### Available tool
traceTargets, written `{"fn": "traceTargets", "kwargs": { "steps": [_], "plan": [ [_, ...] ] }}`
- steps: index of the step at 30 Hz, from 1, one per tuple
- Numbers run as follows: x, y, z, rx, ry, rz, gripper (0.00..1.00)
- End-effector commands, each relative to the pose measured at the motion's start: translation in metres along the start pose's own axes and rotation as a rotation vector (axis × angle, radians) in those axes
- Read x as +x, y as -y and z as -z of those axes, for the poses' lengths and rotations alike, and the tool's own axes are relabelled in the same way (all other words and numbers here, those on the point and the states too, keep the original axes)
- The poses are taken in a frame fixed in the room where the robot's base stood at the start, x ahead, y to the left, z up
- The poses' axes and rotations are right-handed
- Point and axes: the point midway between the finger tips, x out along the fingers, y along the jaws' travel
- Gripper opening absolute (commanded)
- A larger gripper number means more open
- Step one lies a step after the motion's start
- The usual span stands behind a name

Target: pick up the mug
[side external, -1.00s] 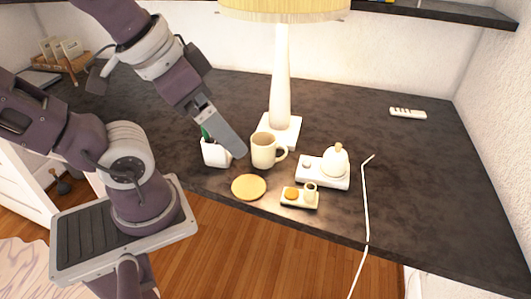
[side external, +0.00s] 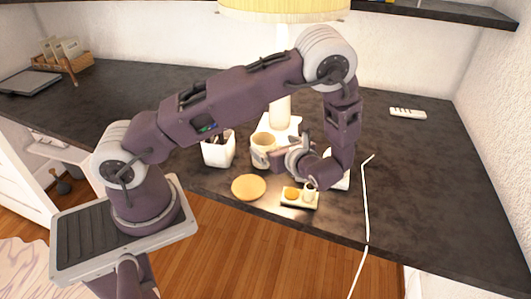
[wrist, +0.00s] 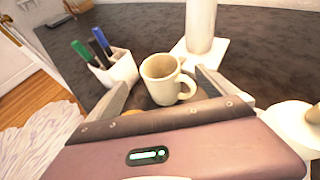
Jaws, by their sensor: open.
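The cream mug (side external: 263,147) stands upright on the dark desk, in front of the white lamp base. In the wrist view the mug (wrist: 162,77) is ahead of my gripper (wrist: 160,92), roughly between its two fingers, with its handle toward the right finger. My gripper (side external: 278,152) is open and empty, coming at the mug from the right in the side view. My wrist and fingers hide the mug's handle there. I cannot tell whether a finger touches the mug.
A white pen cup (side external: 218,150) stands left of the mug. A round tan coaster (side external: 249,187) and a small tray (side external: 299,204) with little items lie in front. The lamp (wrist: 200,30) rises close behind. A white cord (side external: 365,200) and a remote (side external: 407,113) lie to the right.

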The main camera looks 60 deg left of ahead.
Motion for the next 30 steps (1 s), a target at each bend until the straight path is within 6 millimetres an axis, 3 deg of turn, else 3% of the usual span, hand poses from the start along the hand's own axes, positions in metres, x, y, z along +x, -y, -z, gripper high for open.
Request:
{"fn": "traceTargets", "kwargs": {
  "steps": [12,21,30],
  "plan": [
    [0.065,-0.001,0.006,0.014,0.008,0.002,0.96],
    [0.072,0.000,0.006,0.013,0.006,0.005,0.94],
    [0.072,0.000,0.006,0.013,0.005,0.004,0.35]
  ]
}}
